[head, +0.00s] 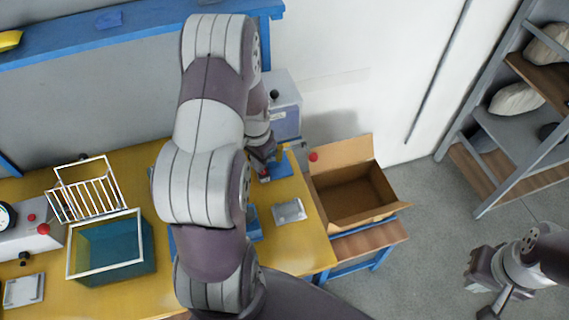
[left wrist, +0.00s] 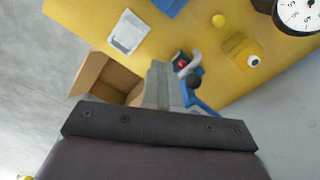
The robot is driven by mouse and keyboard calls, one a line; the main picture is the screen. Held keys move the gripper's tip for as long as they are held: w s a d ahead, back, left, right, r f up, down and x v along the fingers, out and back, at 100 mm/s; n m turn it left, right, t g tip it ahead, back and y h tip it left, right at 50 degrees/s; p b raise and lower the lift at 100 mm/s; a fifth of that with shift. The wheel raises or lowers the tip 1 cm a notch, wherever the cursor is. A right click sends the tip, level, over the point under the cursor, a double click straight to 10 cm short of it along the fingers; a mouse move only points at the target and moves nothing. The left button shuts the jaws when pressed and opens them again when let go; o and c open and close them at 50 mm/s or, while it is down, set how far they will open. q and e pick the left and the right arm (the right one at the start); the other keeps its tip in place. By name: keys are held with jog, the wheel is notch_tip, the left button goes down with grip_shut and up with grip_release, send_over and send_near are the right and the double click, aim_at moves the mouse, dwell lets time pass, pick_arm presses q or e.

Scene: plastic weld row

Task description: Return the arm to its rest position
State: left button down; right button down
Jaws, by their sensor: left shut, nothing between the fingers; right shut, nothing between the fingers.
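My left arm, grey and mauve, stands across the middle of the head view. Its gripper (head: 262,158) is partly hidden behind the arm, over the right part of the yellow table (head: 295,246). In the left wrist view the left gripper (left wrist: 158,72) has its fingers together with nothing between them, above the table edge and near a red and black item (left wrist: 181,64). My right gripper (head: 480,283) is at the lower right of the head view, over the grey floor, shut and empty, away from the table.
An open cardboard box (head: 350,192) stands beside the table's right end. A teal tank (head: 112,246), a white wire basket (head: 88,190) and a pale tray (head: 289,211) are on the table. A shelf rack (head: 510,125) stands at the right. The floor between is clear.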

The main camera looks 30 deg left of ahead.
pick_arm(q)
notch_tip(320, 180, up, 4)
jog(key=shift+s+f+p, duration=0.1)
jog(key=shift+f+p, duration=0.05)
jog(key=shift+p, duration=0.95)
